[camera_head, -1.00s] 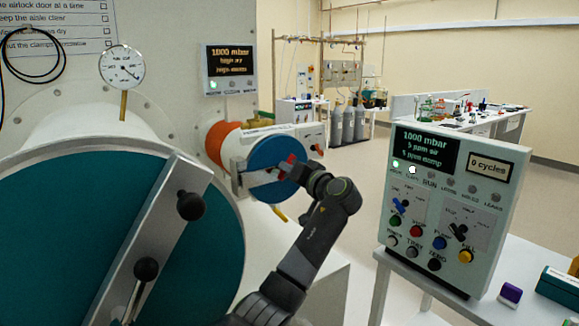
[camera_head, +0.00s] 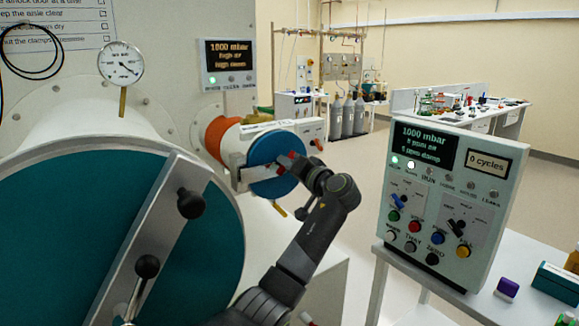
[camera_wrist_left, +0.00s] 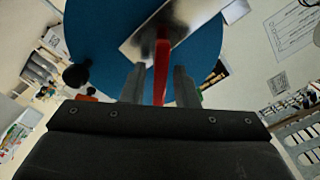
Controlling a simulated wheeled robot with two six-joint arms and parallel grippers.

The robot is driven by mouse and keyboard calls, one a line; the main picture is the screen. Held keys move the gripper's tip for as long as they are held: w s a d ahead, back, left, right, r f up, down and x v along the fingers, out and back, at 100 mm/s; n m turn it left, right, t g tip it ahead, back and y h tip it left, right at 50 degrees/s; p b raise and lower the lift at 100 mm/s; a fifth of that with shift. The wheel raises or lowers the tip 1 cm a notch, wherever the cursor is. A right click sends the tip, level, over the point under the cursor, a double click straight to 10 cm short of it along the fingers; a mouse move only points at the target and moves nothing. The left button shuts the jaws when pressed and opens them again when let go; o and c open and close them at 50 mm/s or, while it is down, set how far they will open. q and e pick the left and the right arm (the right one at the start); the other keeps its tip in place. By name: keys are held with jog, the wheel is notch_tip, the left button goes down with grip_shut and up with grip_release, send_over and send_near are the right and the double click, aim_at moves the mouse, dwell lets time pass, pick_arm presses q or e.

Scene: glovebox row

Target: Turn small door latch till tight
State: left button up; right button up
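The small door (camera_head: 268,150) is a round blue disc on the white airlock tube, with a metal bar (camera_head: 250,172) across it. In the left wrist view the blue door (camera_wrist_left: 95,35) fills the top and the bar (camera_wrist_left: 180,25) runs diagonally over it. The red latch handle (camera_wrist_left: 161,70) stands out from the bar. My left gripper (camera_head: 291,163) is at the front of the small door. Its two grey fingers (camera_wrist_left: 159,88) are apart, one on each side of the red handle, with gaps visible. My right gripper is not in view.
The large teal door (camera_head: 60,240) with its clamp bar (camera_head: 150,245) and black knobs fills the left. A control panel (camera_head: 445,205) stands on a white table (camera_head: 455,300) at right. A pressure gauge (camera_head: 121,64) is above the large door. The aisle floor behind is open.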

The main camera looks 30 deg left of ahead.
pick_arm(q)
jog(key=shift+o, duration=0.5)
jog(key=b+v, duration=0.4)
jog(key=v, duration=1.3)
jog(key=shift+d, duration=0.2)
